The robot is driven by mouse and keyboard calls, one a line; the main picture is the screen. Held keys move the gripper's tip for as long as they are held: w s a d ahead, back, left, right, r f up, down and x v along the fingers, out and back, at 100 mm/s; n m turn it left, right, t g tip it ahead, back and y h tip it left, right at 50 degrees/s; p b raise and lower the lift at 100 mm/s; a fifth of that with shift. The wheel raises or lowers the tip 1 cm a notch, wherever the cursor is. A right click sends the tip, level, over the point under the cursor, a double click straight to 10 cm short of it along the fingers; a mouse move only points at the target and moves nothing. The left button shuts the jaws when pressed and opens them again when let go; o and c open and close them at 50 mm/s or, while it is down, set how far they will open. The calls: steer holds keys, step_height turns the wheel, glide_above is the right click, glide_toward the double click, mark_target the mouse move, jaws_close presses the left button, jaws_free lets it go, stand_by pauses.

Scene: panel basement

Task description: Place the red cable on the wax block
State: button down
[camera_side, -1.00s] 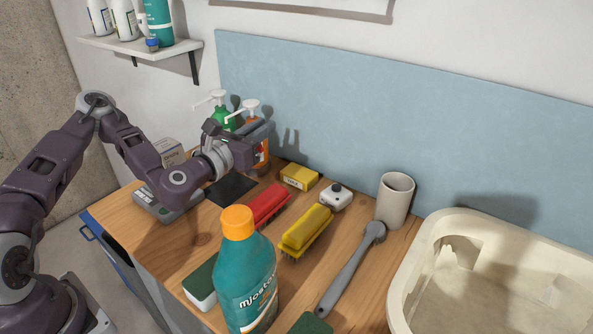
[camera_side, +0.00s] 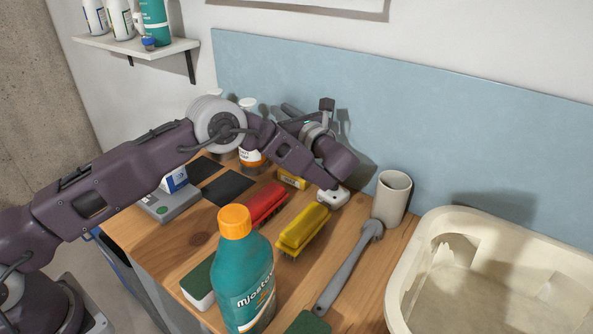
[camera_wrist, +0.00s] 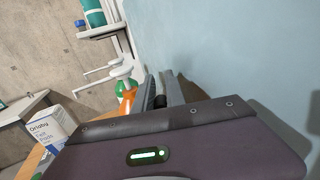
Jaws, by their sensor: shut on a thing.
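My gripper (camera_side: 290,112) is raised near the blue wall panel, behind and above the yellow box. In the wrist view its fingers (camera_wrist: 161,92) are close together, with a small dark thing (camera_wrist: 162,102) between them that I cannot make out. I see no red cable in any view. The small yellow box (camera_side: 291,180), which may be the wax block, lies on the wooden bench, partly hidden by my arm. A red brush (camera_side: 266,203) and a yellow brush (camera_side: 303,230) lie in front of it.
A teal bottle (camera_side: 243,275) stands at the front. A grey scale (camera_side: 172,205) and dark pads (camera_side: 228,188) are at the left. Pump bottles (camera_side: 252,155) stand behind my arm.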

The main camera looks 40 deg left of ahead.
steer(key=shift+n, duration=0.3)
steer(key=f, duration=0.2)
steer(key=d+f, duration=0.1)
steer(key=f, duration=0.2)
steer(key=d+f, duration=0.1)
steer(key=f, duration=0.1)
steer(key=shift+f, duration=0.2)
steer(key=c, duration=1.7)
jaws_free()
steer(key=shift+g, duration=0.3)
steer(key=d, duration=0.1)
steer(key=s+d+r, duration=0.1)
steer(key=shift+d+r, duration=0.15)
steer(key=shift+d, duration=0.25)
step_height(320, 180, up, 6)
steer(key=shift+f, duration=0.1)
